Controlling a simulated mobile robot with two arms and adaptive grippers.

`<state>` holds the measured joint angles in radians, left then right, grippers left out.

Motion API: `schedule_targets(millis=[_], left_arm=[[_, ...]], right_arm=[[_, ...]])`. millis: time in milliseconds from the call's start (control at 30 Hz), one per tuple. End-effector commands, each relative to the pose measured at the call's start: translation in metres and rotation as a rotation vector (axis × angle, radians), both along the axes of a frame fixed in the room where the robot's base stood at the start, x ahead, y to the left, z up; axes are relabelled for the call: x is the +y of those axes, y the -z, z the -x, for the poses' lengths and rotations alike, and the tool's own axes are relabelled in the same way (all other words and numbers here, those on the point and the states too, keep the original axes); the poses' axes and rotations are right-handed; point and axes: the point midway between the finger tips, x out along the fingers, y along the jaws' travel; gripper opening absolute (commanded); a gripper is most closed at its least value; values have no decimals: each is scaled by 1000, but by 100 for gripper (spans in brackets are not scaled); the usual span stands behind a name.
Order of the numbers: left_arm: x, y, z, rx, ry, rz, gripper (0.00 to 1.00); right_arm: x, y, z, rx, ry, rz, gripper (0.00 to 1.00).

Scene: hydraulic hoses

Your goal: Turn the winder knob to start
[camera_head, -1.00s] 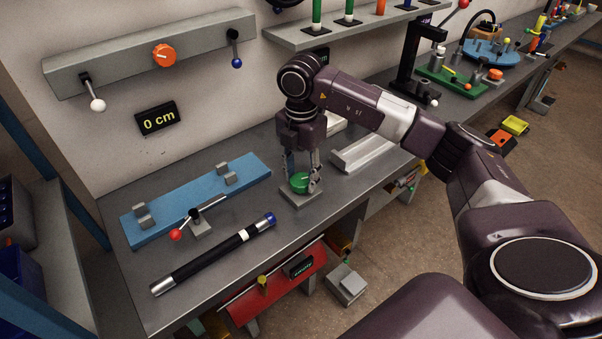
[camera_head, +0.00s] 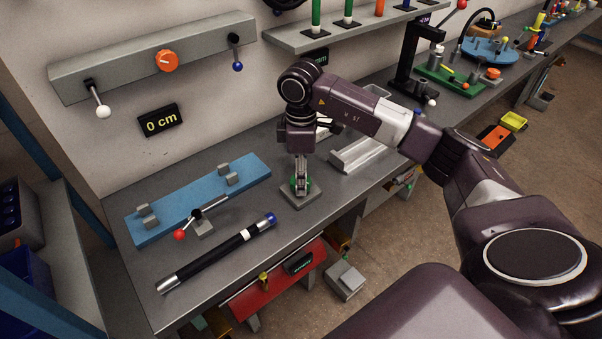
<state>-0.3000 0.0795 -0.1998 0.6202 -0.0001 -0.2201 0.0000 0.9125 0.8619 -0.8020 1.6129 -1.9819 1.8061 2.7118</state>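A round green knob (camera_head: 308,184) stands on a small grey base plate (camera_head: 301,198) near the front edge of the bench. My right gripper (camera_head: 301,187) points straight down over it, its fingers at the knob and covering much of it. The fingers line up one behind the other here and look closed around the knob. An orange knob (camera_head: 166,61) with a pale mark is on the grey wall panel (camera_head: 125,72). My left gripper is not in view.
A "0 cm" display (camera_head: 161,120) hangs below the panel. A blue plate (camera_head: 180,212) with grey clamps, a red-ball lever (camera_head: 180,234) and a black hose (camera_head: 215,254) lie left of the knob. A grey rail block (camera_head: 365,151) is to its right.

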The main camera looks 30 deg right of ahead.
Motion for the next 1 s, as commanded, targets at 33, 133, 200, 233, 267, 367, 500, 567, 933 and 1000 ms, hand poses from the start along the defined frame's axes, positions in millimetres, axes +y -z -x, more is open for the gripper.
schedule_targets(millis=[33,133,200,233,267,367,500,567,933,1000], left_arm=[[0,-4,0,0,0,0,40],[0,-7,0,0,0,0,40],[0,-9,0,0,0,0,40],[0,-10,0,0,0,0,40],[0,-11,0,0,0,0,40],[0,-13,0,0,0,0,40],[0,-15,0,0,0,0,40],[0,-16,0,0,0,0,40],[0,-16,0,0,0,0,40],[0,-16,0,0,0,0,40]], right_arm=[[-1,-3,-1,-4,40,1,15],[-1,-3,-1,-3,115,1,15],[-1,-3,-1,-4,160,2,15],[-1,-3,-1,-4,178,2,15],[-2,-3,-1,-5,194,2,15],[-2,-3,-1,-4,242,3,15],[-1,-2,-1,-4,287,2,15],[-1,-2,-1,-4,301,1,15],[-1,-2,-1,-6,322,1,15],[-1,-2,-1,-6,322,1,15]])
